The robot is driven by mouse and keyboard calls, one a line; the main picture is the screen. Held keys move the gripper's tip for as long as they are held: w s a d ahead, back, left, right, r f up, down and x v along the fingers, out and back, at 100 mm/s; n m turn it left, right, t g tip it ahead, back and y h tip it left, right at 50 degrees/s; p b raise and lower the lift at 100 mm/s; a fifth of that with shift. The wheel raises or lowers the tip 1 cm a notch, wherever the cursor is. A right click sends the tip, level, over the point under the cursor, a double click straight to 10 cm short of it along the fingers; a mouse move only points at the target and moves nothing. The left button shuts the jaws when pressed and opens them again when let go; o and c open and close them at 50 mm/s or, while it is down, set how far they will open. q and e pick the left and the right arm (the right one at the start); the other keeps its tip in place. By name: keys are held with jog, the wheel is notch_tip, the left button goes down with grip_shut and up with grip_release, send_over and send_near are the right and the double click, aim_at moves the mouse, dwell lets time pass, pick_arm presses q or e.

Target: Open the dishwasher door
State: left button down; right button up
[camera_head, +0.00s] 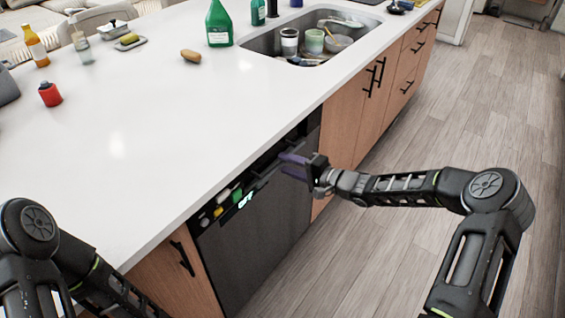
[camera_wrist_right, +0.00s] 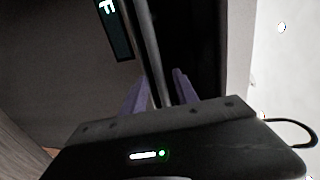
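The dishwasher (camera_head: 262,232) is the dark grey front set under the white counter, with a lit display (camera_head: 245,200) near its top. A dark gap with small coloured items runs along its top edge; whether the door is slightly ajar is hard to tell. My right gripper (camera_head: 293,166) is at the upper right of the door. In the right wrist view, the bar handle (camera_wrist_right: 152,50) runs between the purple fingers of the right gripper (camera_wrist_right: 160,88). My left gripper is out of view.
The white counter (camera_head: 130,130) overhangs just above the door. Wooden drawers with black handles (camera_head: 183,258) flank the dishwasher. A sink (camera_head: 262,42) with dishes, a green bottle (camera_head: 219,24) and a potato (camera_head: 191,56) are on top. The wooden floor (camera_head: 440,130) at right is clear.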

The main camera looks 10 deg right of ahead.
jog(key=shift+x, duration=1.1)
jog(key=shift+c, duration=0.3)
grip_shut()
dwell(0.4)
